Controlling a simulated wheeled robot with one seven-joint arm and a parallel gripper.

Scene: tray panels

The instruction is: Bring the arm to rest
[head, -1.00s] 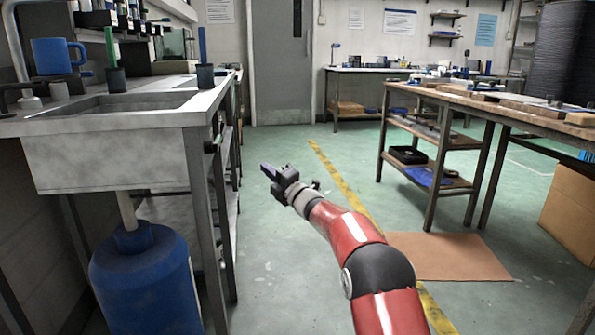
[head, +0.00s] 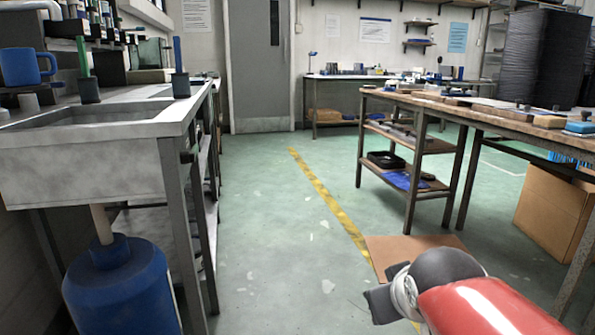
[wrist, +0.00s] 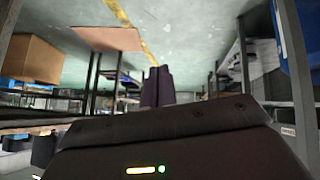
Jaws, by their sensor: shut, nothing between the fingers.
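My red arm (head: 480,305) shows at the bottom right of the head view, folded low over the floor. In the wrist view my gripper (wrist: 157,86) has its two dark fingers together with nothing between them. It points out over open green floor and touches nothing that I can see. In the head view only a dark piece at the arm's end shows, and I cannot make out the fingers there.
A sink bench (head: 85,165) stands at left with a blue mug (head: 27,67) on it and a blue drum (head: 120,290) below. A workbench (head: 475,110) stands at right, with a cardboard box (head: 555,215) under it.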

